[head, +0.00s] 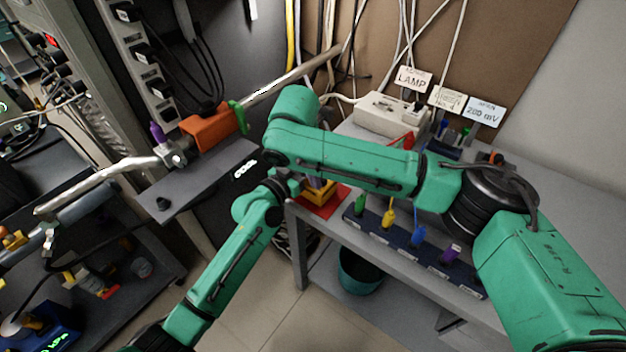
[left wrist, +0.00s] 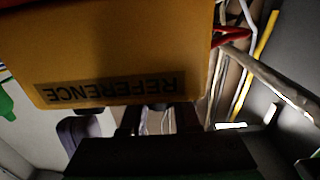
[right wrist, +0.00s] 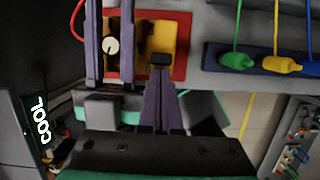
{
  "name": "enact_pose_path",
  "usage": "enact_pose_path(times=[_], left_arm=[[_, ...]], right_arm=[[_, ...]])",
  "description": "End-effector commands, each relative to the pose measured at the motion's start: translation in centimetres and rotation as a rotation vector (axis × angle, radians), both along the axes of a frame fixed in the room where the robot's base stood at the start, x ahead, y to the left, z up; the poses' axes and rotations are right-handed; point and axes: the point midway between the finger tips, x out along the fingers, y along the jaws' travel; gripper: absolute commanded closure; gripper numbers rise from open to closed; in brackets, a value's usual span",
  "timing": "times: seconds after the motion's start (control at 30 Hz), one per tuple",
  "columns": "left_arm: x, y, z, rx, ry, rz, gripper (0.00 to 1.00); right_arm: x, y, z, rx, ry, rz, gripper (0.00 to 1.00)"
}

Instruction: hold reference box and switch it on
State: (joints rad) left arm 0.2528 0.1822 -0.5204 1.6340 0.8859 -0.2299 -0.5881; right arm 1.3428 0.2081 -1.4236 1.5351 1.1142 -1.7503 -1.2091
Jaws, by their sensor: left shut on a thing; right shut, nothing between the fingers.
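The reference box (right wrist: 166,32) is yellow and sits over a red mat (right wrist: 181,72) at the shelf's left end. In the left wrist view its REFERENCE label (left wrist: 110,88) appears upside down and close. In the head view the box (head: 319,194) is partly hidden by my arms. My left gripper (right wrist: 110,64) is shut on the box, its purple fingers either side of a pale round knob (right wrist: 112,46). My right gripper (right wrist: 161,62) is shut and empty, its dark tips over the yellow face, right of the knob. Whether they touch it is unclear.
A dark block with several coloured plugs (head: 415,248) lies right of the box. A dark COOL panel (head: 205,178) is left. A bin (head: 360,270) is below.

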Motion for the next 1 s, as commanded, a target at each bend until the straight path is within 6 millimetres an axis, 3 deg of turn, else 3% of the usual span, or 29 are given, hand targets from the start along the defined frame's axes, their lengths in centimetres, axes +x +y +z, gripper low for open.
enact_pose_path(times=[0.2, 0.53, 0.67, 0.8, 1.0], left_arm=[[0.0, 0.0, -0.2, 0.002, 0.004, -0.001, 1.00], [-0.1, 0.0, -0.2, 0.002, 0.004, -0.001, 1.00], [-0.1, 0.0, -0.2, 0.002, 0.004, -0.001, 1.00], [-0.1, 0.0, -0.2, 0.001, 0.003, -0.001, 1.00], [-0.1, 0.0, -0.2, 0.002, 0.004, -0.001, 1.00]], right_arm=[[1.9, -1.5, 0.0, 0.000, 0.000, -0.003, 1.00], [2.1, -1.6, 0.0, -0.001, -0.001, 0.000, 1.00], [1.2, -0.9, 0.0, 0.002, 0.000, 0.002, 1.00], [-1.0, 0.8, -0.1, 0.000, 0.001, 0.006, 1.00], [-2.0, 1.7, 4.8, 0.003, -0.003, 0.003, 1.00]])
